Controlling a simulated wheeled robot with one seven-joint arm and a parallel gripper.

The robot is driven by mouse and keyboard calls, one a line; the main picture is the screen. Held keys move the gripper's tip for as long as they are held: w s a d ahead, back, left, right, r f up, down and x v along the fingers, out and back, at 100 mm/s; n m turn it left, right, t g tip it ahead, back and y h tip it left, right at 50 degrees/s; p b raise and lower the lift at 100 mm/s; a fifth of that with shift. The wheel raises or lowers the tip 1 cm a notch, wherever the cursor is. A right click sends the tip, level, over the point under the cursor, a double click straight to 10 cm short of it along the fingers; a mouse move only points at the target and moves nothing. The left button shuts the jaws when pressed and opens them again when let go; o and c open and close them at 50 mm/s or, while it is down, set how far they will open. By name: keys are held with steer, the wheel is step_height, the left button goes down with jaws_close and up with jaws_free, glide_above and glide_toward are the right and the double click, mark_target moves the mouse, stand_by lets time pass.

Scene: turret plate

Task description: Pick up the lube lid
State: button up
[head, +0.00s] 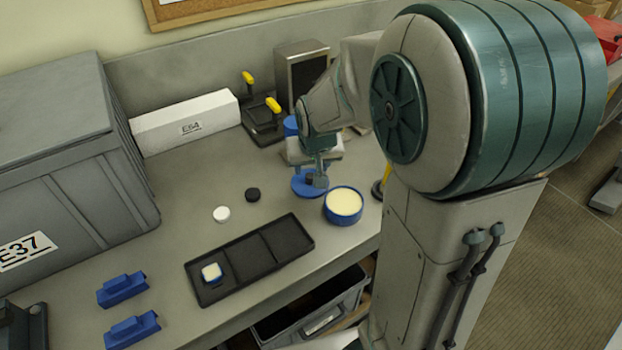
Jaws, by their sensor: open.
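The lube lid (303,189), a round blue disc with a dark knob on top, lies on the grey bench at the centre of the head view. My gripper (317,177) is right above it, pointing down, with its fingers close around or beside the knob. The gripper is open. The fingers partly hide the lid and knob, so I cannot tell whether they touch. A blue round tub (343,205) full of pale cream stands uncovered just to the right and nearer.
A black tray (256,261) with compartments holds a small blue-and-white part at its left end. White (221,213) and black (252,195) caps lie left of the lid. A toggle-clamp fixture (262,122) and grey box (300,68) stand behind.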

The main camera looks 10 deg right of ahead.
mark_target(310, 175)
steer(key=shift+x, duration=2)
steer(key=shift+s+a, duration=0.1)
steer(key=shift+s, duration=0.1)
jaws_close()
